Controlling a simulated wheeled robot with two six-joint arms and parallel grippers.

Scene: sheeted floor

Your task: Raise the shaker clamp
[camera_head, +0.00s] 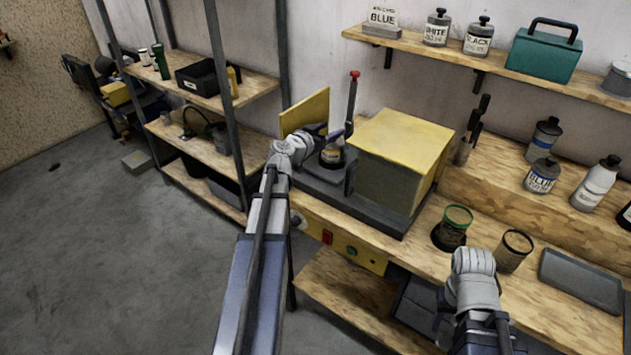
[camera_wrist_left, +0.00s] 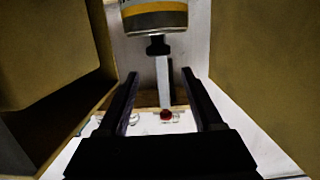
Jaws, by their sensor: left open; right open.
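The shaker is a yellow-topped box (camera_head: 402,140) on a dark grey base, with an open yellow side panel (camera_head: 305,112). A dark upright post with a red knob (camera_head: 354,75), seemingly the clamp's, stands between them. A labelled can (camera_head: 331,153) sits below my left gripper (camera_head: 331,134), on the base. In the left wrist view the can (camera_wrist_left: 155,17) appears inverted at the top, with a black knob and pale bar (camera_wrist_left: 163,80) beyond it. My left gripper (camera_wrist_left: 163,95) is open, its fingers either side of the bar with gaps. My right gripper (camera_head: 473,262) is open, low over the bench front.
Bottles and a teal case (camera_head: 544,50) line the shelves behind.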

